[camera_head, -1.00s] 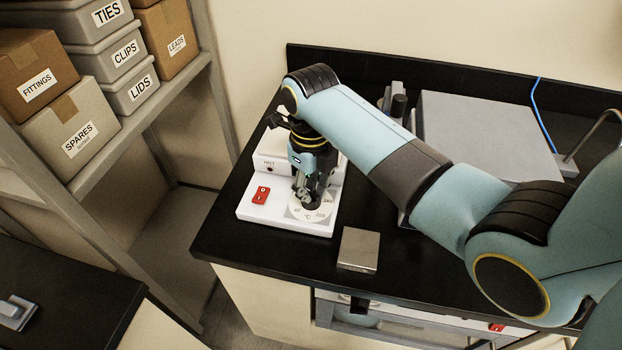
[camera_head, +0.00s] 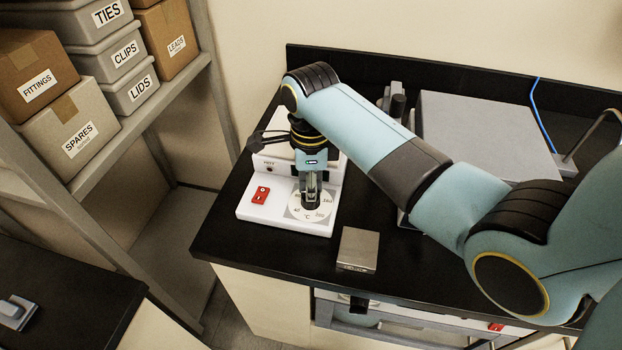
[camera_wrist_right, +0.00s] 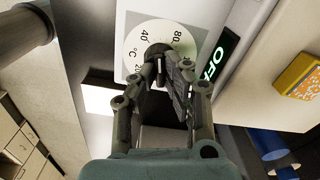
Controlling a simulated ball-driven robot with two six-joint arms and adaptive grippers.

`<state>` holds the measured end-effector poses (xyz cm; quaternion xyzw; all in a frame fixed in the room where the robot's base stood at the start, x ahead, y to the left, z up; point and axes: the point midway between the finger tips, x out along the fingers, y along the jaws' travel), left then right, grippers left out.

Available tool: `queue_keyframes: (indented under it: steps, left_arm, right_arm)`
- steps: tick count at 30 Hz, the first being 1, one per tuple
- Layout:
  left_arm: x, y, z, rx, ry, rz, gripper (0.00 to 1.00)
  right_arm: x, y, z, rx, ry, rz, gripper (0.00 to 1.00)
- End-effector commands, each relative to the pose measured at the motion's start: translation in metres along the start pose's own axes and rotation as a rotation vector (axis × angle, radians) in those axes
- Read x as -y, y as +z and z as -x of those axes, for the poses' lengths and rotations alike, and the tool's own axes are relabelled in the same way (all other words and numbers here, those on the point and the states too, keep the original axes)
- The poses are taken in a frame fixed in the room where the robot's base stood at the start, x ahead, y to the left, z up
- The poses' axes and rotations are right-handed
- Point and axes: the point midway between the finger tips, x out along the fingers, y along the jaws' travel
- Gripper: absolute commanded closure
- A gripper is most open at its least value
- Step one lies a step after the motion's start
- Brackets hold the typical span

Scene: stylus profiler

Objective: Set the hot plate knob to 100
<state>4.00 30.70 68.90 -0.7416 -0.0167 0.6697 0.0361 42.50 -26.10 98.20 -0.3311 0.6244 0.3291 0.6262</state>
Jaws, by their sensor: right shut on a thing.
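The white hot plate (camera_head: 272,212) stands on the black bench top, with a red switch (camera_head: 260,194) on its front left. Its dark round knob (camera_wrist_right: 158,50) sits in the middle of a pale dial (camera_wrist_right: 133,45) with numbers such as 40 and 80. My right gripper (camera_head: 310,199) points down over the dial. In the right wrist view its fingers (camera_wrist_right: 165,75) are closed around the knob. The fingers hide much of the knob, and I cannot read its setting. My left gripper is not in view.
A small metallic block (camera_head: 358,249) lies on the bench just right of the hot plate. A grey flat-topped device (camera_head: 480,135) stands behind my right arm. A shelf with labelled boxes (camera_head: 70,130) is at the left.

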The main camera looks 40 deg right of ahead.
Motion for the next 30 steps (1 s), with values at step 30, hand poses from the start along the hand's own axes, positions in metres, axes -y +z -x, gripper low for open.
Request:
queue_keyframes:
  steps: [30]
  left_arm:
    - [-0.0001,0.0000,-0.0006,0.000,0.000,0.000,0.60]
  right_arm:
    - [-0.0039,-0.0015,-0.0042,-0.007,0.008,-0.706,0.76]
